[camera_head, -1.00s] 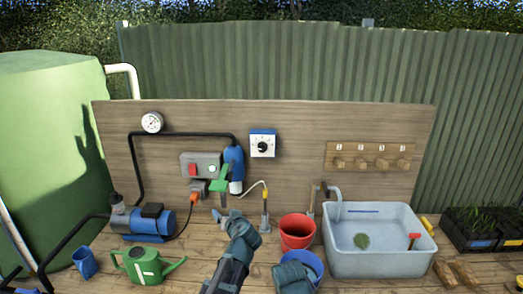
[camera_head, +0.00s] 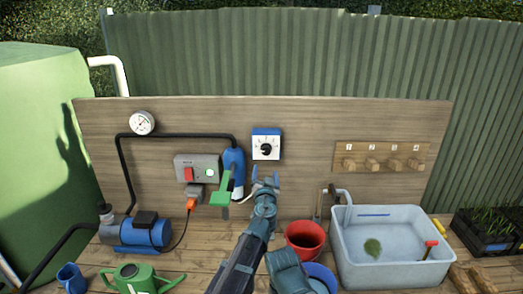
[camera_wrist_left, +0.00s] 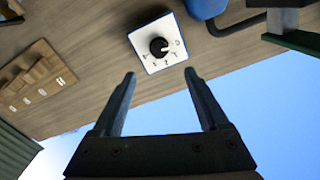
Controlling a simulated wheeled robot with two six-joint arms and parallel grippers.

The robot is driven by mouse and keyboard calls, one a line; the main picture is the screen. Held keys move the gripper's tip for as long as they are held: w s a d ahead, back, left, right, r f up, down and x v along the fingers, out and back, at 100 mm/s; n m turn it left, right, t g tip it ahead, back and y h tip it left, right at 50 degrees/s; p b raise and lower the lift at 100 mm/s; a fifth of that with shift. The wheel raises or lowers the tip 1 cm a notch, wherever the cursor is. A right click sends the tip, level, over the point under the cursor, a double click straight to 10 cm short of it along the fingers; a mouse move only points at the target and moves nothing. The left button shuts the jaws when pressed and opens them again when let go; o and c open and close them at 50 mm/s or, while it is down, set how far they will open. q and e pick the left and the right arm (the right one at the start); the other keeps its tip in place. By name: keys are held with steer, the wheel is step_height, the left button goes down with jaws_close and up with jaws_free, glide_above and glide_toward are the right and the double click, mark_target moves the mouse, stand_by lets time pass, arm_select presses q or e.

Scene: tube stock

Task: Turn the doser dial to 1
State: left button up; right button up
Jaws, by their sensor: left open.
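The doser dial (camera_head: 266,147) is a black knob on a white plate with a blue top band, fixed to the wooden panel. In the left wrist view the knob (camera_wrist_left: 158,47) shows turned around, with small marks about it; I cannot read its setting surely. My left gripper (camera_head: 265,182) is open and empty, below the dial and apart from it. In the left wrist view the two fingertips of my left gripper (camera_wrist_left: 160,73) stand wide apart with the dial plate beyond them. My right gripper is not in view.
A board with several wooden pegs (camera_head: 381,156) is at right. A red bucket (camera_head: 305,240) and grey basin (camera_head: 345,250) stand below.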

mark_target(266, 152)
arm_select(q)
steer(key=shift+w+d+r, duration=0.1)
steer(key=shift+w+d, duration=0.05)
steer(key=shift+w, duration=0.1)
steer(key=w, duration=1.3)
steer(key=shift+w, duration=0.4)
jaws_close()
